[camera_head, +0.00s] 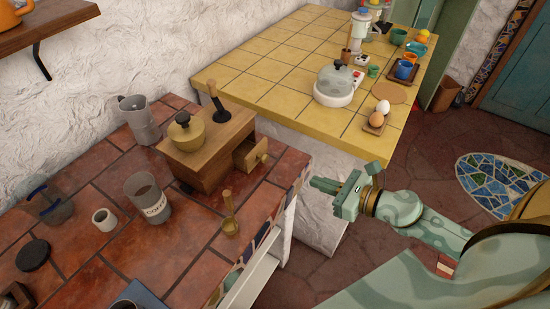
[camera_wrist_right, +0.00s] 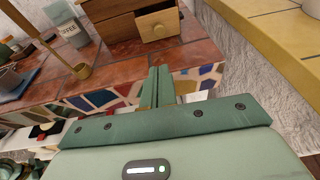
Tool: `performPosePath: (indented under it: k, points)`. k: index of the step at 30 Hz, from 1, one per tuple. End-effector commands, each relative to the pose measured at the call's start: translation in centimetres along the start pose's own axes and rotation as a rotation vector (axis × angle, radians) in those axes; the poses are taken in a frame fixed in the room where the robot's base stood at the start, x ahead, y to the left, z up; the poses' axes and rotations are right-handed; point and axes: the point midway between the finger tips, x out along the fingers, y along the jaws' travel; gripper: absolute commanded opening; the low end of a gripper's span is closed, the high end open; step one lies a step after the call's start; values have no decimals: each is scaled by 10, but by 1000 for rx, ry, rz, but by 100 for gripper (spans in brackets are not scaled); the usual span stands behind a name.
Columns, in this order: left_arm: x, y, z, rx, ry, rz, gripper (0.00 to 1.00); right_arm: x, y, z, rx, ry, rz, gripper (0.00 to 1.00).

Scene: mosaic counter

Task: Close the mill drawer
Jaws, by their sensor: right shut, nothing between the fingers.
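The wooden mill (camera_head: 205,165) stands on the red tiled counter, with a yellow pot-like hopper and a dark-handled crank on top. Its small drawer (camera_head: 251,153) is pulled out on the right side, with a round wooden knob (camera_head: 262,159). In the right wrist view the open drawer (camera_wrist_right: 158,26) and its knob show ahead of the fingers. My right gripper (camera_head: 324,184) is shut and empty, off the counter's edge to the right of the drawer and apart from it. Its closed fingers also show in the wrist view (camera_wrist_right: 158,85). My left gripper is not seen.
A coffee canister (camera_head: 147,197), a small white cup (camera_head: 104,220) and a grey jug (camera_head: 139,120) stand to the left. A yellow tiled counter (camera_head: 270,88) stands behind. The space around my gripper is clear.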

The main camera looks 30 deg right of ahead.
Motion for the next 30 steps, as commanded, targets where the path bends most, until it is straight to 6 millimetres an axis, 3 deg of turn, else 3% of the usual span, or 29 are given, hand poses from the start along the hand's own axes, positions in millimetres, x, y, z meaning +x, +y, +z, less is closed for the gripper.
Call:
performPosePath:
  k: [5, 12, 18, 24, 30]
  points:
    - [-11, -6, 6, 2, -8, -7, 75, 30, -1, 5, -4, -5, 0, 0]
    - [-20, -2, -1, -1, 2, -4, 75, 82, -1, 4, -1, -4, 0, 0]
    - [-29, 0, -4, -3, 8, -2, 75, 114, 0, 12, -3, -3, 2, 0]
    - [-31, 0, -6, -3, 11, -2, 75, 128, 0, 14, -2, -1, 2, 0]
    - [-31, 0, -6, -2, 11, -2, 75, 130, 0, 13, -2, 0, 2, 0]
